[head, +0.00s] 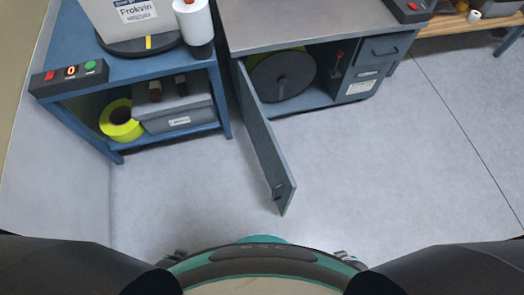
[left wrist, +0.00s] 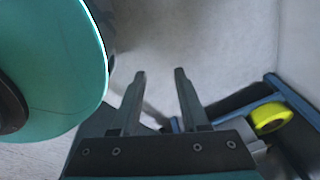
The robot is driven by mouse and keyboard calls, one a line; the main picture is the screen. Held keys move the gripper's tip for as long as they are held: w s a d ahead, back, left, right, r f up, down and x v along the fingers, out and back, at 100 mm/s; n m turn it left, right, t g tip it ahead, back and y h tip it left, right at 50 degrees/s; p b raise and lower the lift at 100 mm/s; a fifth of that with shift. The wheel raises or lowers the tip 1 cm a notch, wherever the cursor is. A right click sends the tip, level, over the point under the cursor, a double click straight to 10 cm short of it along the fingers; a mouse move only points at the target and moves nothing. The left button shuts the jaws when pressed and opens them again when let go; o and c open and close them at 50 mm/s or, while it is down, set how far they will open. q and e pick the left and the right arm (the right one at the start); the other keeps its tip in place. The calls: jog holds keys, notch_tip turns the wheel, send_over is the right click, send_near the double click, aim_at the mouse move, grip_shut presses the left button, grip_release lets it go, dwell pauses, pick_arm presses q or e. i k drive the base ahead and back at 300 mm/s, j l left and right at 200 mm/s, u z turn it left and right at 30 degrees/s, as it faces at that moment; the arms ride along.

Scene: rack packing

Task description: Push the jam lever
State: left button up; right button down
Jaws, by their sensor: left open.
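The lever does not show in that view. My right gripper does not show.
The cabinet door (head: 265,150) hangs open over the floor. A blue shelf unit (head: 130,72) at left holds a control box (head: 70,77), a white roll (head: 193,20) and a yellow tape roll (head: 119,122), also in the left wrist view (left wrist: 268,119). The floor (head: 400,170) is clear at right.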

aim_at(340, 53)
jog(key=i+l, duration=0.15)
jog(key=l, duration=0.35)
jog(key=i+l+u, duration=0.1)
jog(key=l, duration=0.45)
jog(key=i+l, duration=0.1)
jog(key=l, duration=0.4)
jog(key=i+l+u, duration=0.1)
jog(key=l, duration=0.45)
jog(key=i+u, duration=0.25)
jog(key=i, duration=0.95)
